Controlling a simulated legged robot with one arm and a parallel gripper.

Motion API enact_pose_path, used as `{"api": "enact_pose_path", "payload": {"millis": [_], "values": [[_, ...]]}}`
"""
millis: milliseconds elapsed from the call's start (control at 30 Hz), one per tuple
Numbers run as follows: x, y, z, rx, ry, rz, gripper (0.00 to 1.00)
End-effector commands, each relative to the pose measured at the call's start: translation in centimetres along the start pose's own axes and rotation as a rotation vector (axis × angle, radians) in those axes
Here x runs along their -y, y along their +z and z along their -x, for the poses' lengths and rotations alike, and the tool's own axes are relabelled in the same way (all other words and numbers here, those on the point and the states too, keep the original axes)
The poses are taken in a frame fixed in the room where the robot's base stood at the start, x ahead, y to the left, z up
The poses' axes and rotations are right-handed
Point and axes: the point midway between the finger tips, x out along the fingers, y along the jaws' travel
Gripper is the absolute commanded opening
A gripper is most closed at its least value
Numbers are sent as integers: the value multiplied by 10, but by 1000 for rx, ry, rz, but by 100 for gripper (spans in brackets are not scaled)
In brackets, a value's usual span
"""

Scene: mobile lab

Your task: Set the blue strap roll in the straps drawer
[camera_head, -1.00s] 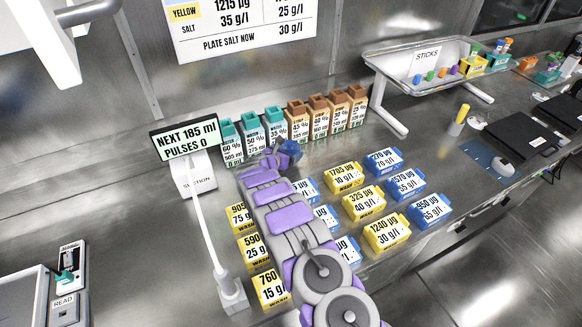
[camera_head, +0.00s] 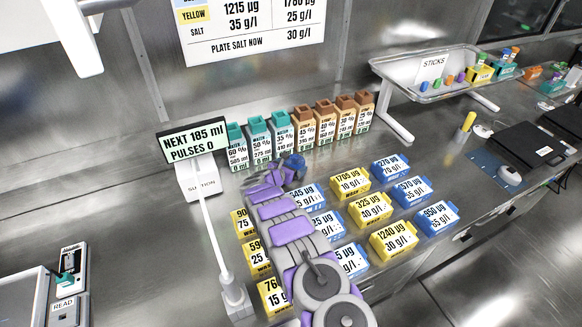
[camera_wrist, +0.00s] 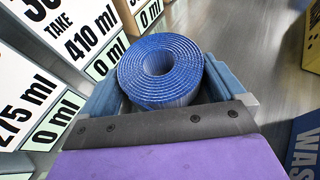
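The blue strap roll (camera_wrist: 160,72) is a spiral of ribbed blue strap with a round hole in its middle. In the wrist view it sits between the two fingers of my gripper (camera_wrist: 163,85), which are closed on its sides. In the head view my gripper (camera_head: 292,168) is over the bench, just in front of the row of bottles, and the blue roll (camera_head: 296,160) shows small at its tip. My purple and grey arm hides part of the box rows. I see no drawer marked for straps in either view.
Teal-capped (camera_head: 257,138) and brown-capped bottles (camera_head: 342,118) stand behind my gripper. Yellow boxes (camera_head: 371,207) and blue boxes (camera_head: 411,190) are in rows around my arm. A suction post with a display (camera_head: 193,138) stands left. A sticks tray (camera_head: 440,90) is at back right.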

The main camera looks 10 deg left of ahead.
Motion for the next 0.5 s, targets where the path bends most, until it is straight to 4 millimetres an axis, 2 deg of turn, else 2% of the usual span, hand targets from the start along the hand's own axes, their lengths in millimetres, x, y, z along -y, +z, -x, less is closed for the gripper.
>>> {"api": "enact_pose_path", "payload": {"millis": [500], "values": [[0,-3,0,-4,0,4,100]]}}
